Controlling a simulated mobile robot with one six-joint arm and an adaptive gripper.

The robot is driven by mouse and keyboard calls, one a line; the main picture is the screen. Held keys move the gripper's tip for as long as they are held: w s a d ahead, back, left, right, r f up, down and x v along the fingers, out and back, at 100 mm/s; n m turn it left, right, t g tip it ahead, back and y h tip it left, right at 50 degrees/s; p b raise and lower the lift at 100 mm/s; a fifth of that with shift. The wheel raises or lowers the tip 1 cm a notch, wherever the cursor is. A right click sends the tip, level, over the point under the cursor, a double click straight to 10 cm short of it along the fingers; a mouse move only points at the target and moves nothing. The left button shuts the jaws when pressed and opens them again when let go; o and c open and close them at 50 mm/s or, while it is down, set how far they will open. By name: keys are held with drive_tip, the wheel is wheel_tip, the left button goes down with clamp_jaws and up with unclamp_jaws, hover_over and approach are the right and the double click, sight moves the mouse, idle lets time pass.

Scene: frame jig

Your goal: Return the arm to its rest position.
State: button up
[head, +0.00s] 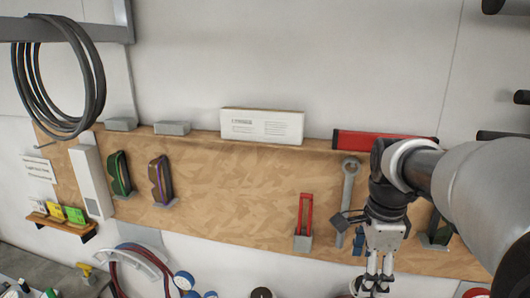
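My arm comes in from the right side of the head view and bends down at the wrist. My gripper (371,287) points down at the bottom edge of the picture, in front of the lower part of the wooden wall board (240,190). Its fingers are small and close to the lower edge, so I cannot tell how far apart they are. I see no object clearly held in it.
A wrench (348,190) and a red-handled tool (305,213) hang left of my wrist. A red box (362,140) and a white sign (262,126) stand along the board's top. Coiled hose (97,85) hangs at upper left. Dark bars (505,135) jut in at right.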

drive_tip(key=s+a+f+n+t+b, duration=0.1)
drive_tip(key=s+a+f+n+b, duration=0.3)
drive_tip(key=s+f+n+b, duration=0.3)
drive_tip(key=s+a+f+n+t+b, duration=0.2)
drive_tip(key=s+a+f+n+b, duration=0.2)
drive_tip(key=s+f+n+b, duration=0.3)
drive_tip(key=s+f+n, duration=0.4)
drive_tip(key=s+n, duration=0.2)
drive_tip(key=shift+a, duration=0.2)
drive_tip(key=shift+f, duration=0.1)
